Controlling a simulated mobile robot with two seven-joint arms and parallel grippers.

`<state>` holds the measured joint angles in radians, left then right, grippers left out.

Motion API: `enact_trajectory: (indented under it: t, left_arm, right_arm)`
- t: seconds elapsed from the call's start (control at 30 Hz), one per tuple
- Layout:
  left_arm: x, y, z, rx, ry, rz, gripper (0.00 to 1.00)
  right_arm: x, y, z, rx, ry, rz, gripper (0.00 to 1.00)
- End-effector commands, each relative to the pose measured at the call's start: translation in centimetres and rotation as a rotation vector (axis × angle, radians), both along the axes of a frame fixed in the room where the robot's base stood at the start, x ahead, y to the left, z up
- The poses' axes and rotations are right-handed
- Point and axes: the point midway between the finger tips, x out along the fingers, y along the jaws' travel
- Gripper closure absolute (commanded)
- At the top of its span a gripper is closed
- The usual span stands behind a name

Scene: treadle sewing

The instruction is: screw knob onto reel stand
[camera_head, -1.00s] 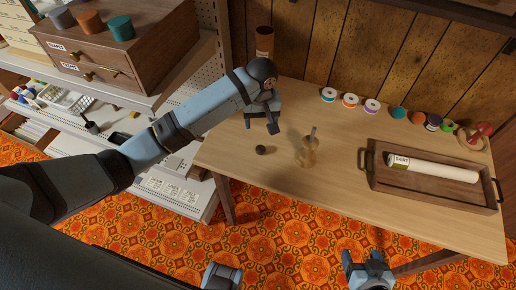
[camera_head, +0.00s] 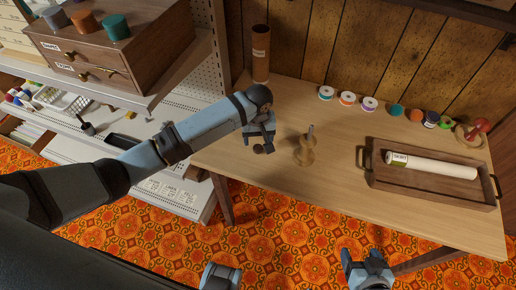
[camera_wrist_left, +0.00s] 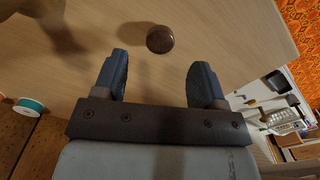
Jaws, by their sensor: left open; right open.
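The dark round knob (camera_head: 258,149) lies on the wooden table, left of the reel stand. My left gripper (camera_head: 264,147) is open and empty, pointing down just over the knob. In the left wrist view the knob (camera_wrist_left: 160,39) shows centred between the two fingertips (camera_wrist_left: 160,68) and slightly beyond them. It is not gripped. The wooden reel stand (camera_head: 306,151) is upright on the table with a thin grey post on top; a blurred part of it seems to show at the wrist view's upper left. My right gripper (camera_head: 368,264) is open and empty, low in front of the table.
A wooden tray (camera_head: 430,198) with a white roll (camera_head: 432,166) sits at the right of the table. Several spools (camera_head: 347,98) line the back edge, and a tall brown cylinder (camera_head: 261,54) stands at the back left. Shelves and drawers (camera_head: 92,52) are at left.

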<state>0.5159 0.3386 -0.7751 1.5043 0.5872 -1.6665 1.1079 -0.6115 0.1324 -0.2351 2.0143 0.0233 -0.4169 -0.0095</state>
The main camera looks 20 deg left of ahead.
Motion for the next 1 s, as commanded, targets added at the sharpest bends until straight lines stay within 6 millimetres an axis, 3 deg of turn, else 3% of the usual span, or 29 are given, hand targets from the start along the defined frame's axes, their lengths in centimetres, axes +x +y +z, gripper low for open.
enact_trajectory:
  t: [0.17,0.5,0.9,1.0]
  left_arm:
    - [0.0,0.0,-0.3,0.000,0.000,0.000,0.35]
    - [0.1,0.1,-4.8,0.001,0.000,0.000,0.35]
    - [0.1,0.1,-5.2,0.000,-0.001,0.000,0.35]
    - [0.1,0.1,-5.2,0.000,-0.001,0.000,0.56]
  right_arm:
    - [0.0,0.0,0.0,0.000,-0.001,0.000,0.28]
    - [0.1,0.0,-0.3,0.003,0.001,-0.002,0.28]
    - [0.2,0.0,-0.2,0.004,-0.001,-0.004,0.28]
    - [0.2,0.0,-0.2,0.004,-0.001,-0.004,0.28]
